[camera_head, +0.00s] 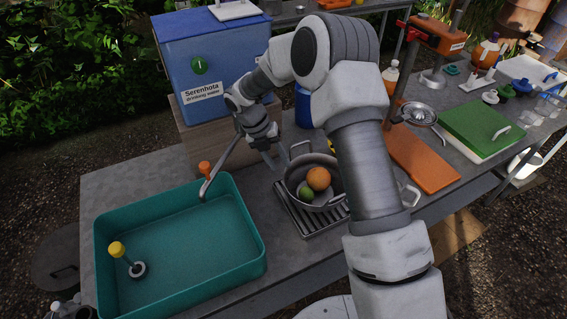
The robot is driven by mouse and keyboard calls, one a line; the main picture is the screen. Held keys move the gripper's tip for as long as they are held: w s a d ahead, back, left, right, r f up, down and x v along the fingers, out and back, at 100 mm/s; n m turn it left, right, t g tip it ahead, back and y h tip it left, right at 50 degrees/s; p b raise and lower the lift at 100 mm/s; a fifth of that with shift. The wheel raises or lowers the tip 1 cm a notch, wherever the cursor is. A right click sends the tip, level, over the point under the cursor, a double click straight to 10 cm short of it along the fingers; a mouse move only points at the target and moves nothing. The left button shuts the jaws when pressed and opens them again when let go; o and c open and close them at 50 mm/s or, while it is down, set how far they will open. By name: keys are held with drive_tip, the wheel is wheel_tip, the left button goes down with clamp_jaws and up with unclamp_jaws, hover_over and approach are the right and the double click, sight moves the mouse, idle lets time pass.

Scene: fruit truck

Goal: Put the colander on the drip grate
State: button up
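The colander (295,190) is a grey metal bowl with loop handles. It holds an orange (318,179) and a green lime (307,193). It is over the ribbed metal drip grate (308,222), whose front and left edges show beneath it. It looks roughly level, and I cannot tell whether its base rests fully on the grate. My gripper (273,160) is just left of the colander's back left handle and seems apart from it. Its fingers are small and partly overlapped in this view, so their opening is unclear.
A teal basin (185,285) with a yellow-topped plunger (117,250) is at the left. A bent tap (218,168) and blue water dispenser (205,55) stand behind. An orange board (420,160) and green board (482,128) lie at the right, near a metal citrus press (418,114).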

drive_tip(key=shift+p+v, duration=0.4)
drive_tip(key=shift+v, duration=0.6)
